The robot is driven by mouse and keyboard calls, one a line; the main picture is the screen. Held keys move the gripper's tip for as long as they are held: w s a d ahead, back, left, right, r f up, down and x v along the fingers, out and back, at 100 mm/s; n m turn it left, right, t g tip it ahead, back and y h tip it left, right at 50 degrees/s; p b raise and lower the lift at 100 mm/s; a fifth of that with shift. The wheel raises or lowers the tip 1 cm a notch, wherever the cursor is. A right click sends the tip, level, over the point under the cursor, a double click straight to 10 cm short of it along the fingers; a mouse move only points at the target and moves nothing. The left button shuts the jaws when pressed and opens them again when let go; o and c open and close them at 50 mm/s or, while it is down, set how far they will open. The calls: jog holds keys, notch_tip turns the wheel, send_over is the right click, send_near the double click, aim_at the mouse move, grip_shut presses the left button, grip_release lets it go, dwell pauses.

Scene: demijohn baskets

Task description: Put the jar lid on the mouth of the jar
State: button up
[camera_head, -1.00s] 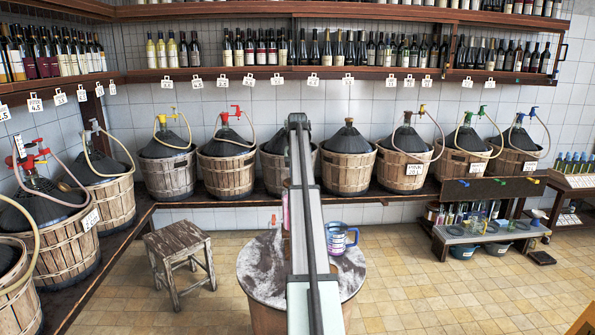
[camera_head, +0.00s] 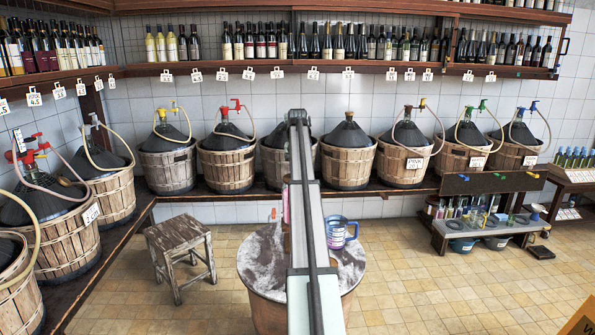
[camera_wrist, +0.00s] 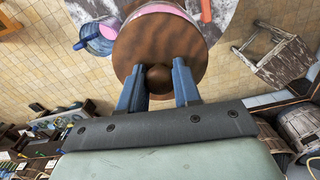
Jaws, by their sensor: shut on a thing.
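The jar lid (camera_wrist: 160,42) is a round brown wooden disc with a ball knob (camera_wrist: 158,78). My gripper (camera_wrist: 159,72) is shut on the knob, with a blue finger at each side. A pink edge, probably of the jar (camera_wrist: 172,9), shows past the lid's far side in the wrist view. The lid hides most of what is beneath it, so I cannot tell whether it touches the jar's mouth. In the head view a pink sliver of the jar (camera_head: 286,204) shows beside my arm, above the round table; my arm hides the lid and gripper there.
A blue mug (camera_head: 337,235) stands right of my arm on the round table (camera_head: 262,266); it also shows in the wrist view (camera_wrist: 97,40). A small orange-red thing (camera_head: 273,214) is left of the jar. A wooden stool (camera_head: 179,235) stands left. Demijohn baskets (camera_head: 348,167) line the wall.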

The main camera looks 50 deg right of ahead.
jog(key=shift+f, duration=0.45)
jog(key=o, duration=1.1)
jog(key=shift+r, duration=0.1)
notch_tip(320, 180, up, 14)
jog(key=shift+f, duration=0.2)
jog(key=shift+a, duration=0.1)
dwell(0.4)
